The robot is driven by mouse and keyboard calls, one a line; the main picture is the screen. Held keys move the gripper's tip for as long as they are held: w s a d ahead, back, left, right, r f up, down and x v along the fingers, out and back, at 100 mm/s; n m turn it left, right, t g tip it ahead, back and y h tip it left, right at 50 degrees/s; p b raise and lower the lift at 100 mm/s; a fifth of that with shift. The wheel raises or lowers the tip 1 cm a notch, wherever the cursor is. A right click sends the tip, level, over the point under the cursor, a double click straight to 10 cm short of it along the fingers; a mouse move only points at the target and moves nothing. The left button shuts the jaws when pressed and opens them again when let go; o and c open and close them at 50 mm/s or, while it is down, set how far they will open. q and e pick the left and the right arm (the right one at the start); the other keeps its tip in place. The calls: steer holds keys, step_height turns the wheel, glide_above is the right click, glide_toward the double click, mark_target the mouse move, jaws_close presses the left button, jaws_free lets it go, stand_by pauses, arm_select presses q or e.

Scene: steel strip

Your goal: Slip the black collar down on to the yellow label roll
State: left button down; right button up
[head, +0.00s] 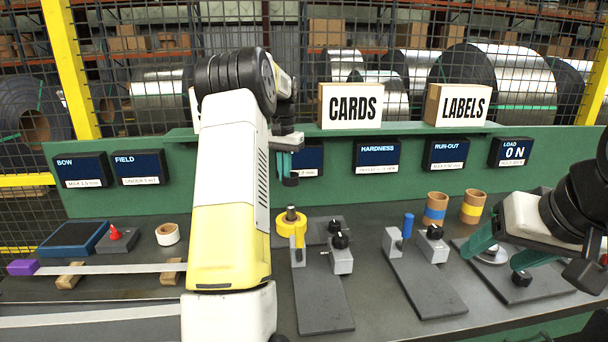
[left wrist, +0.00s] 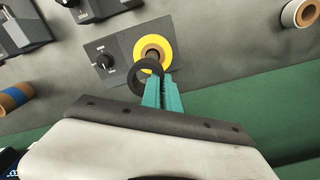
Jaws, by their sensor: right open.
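The yellow label roll (head: 287,224) sits on a dark base plate at the middle of the bench, with a post rising through its centre. In the left wrist view the roll (left wrist: 153,38) shows as a yellow ring with a brown core. My left gripper (head: 290,168) is shut on the black collar (head: 291,181) and holds it above the roll. In the left wrist view the collar (left wrist: 136,86) overlaps the roll's near edge and looks off-centre from its core. My right gripper (head: 480,256) is open and empty at the right, over another fixture.
A black knob (head: 340,241) on a grey block stands right of the roll. Two brown-cored rolls, blue-banded (head: 435,208) and yellow-banded (head: 472,207), stand further right. A white roll (head: 167,234) and a steel strip (head: 120,268) lie left. A green panel (head: 400,185) closes the back.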

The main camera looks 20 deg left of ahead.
arm_select(q)
steer(key=shift+f, duration=2.9)
steer(key=shift+f, duration=1.05)
steer(key=c, duration=1.5)
jaws_free()
steer(key=shift+c, duration=0.2)
steer(key=shift+r, duration=0.1)
step_height(320, 180, up, 6)
steer(key=shift+r, duration=0.8)
